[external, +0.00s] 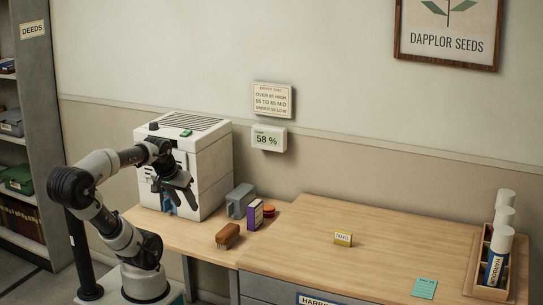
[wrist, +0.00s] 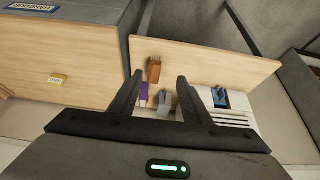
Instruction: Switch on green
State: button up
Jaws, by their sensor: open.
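A white box-shaped machine (external: 211,170) stands at the left end of the wooden counter, with a slatted grille on top. A small green switch (external: 186,133) sits on its top near the front edge; I cannot tell its position. A dark knob (external: 154,126) is to its left. My gripper (external: 175,197) is open and empty in front of the machine's front face, below the green switch. In the wrist view my gripper (wrist: 160,78) points down past the counter items. The machine (wrist: 232,113) shows there at right with a blue part (wrist: 220,97); the green switch is not visible.
A wall sign (external: 272,99) gives dryer dial ranges; the display (external: 268,139) reads 58 %. The counter's middle is mostly clear.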

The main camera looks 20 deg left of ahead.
jog(key=shift+w+r, duration=0.15)
jog(key=shift+r, duration=0.2)
jog(key=c, duration=0.3)
jog(key=w+r+p, duration=0.1)
jog(key=r, duration=0.1)
jog(key=w+a+r+p, duration=0.1)
jog(key=w+r+p, duration=0.1)
jog(key=r, duration=0.1)
jog(key=w+r+p, duration=0.1)
jog(key=w+r, duration=0.1)
jog(key=r, duration=0.1)
jog(key=shift+w+a+r+p, duration=0.1)
jog(key=shift+w+a+p, duration=0.15)
jog(key=shift+a+p, duration=0.15)
grip_shut()
jog(key=w+a+r+g+p, duration=0.1)
jog(key=w+a+r+p, duration=0.5)
jog(key=w+r, duration=0.3)
jog(key=w+a+r+p, duration=0.6)
jog(key=w, duration=0.5)
jog(key=w+a+r+p, duration=0.1)
jog(key=w+a+p, duration=0.3)
jog(key=w+a, duration=0.3)
jog(key=a, duration=0.3)
jog(key=shift+w+g+p, duration=0.3)
jog(key=shift+w, duration=0.05)
